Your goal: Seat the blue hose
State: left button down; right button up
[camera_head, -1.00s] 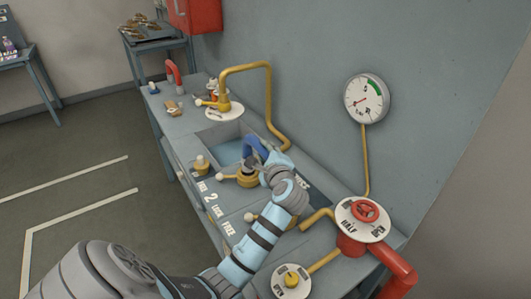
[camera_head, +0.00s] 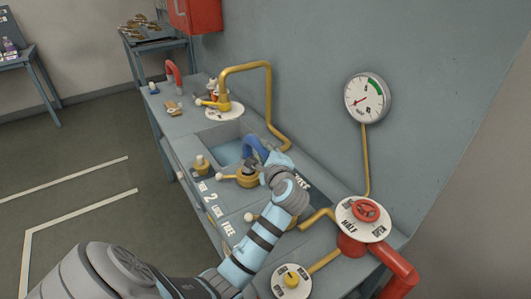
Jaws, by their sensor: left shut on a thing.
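The blue hose (camera_head: 254,144) is a short curved piece above the middle of the bench. My left gripper (camera_head: 271,161) is shut on it from the right side. The hose's near end is at or just above a yellow socket (camera_head: 247,179) with a side lever; whether it is inside cannot be told. My left arm hides part of the bench to the right of the socket. My right gripper is not in view.
A sunken basin (camera_head: 224,147) lies behind the socket. A yellow pipe (camera_head: 268,92) arches over the bench's back. A gauge (camera_head: 367,98) is on the wall. A red valve wheel (camera_head: 365,210) and a dial (camera_head: 291,281) are at right. A red hose (camera_head: 174,72) stands at the far end.

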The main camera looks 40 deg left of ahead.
pick_arm(q)
jog(key=shift+f+b, duration=1.15)
jog(key=shift+f, duration=0.1)
jog(key=c, duration=1.2)
grip_release()
jog(key=shift+s+d, duration=0.1)
jog(key=v, duration=0.7)
jog(key=shift+s+d+r, duration=0.1)
jog(key=shift+s+d, duration=0.05)
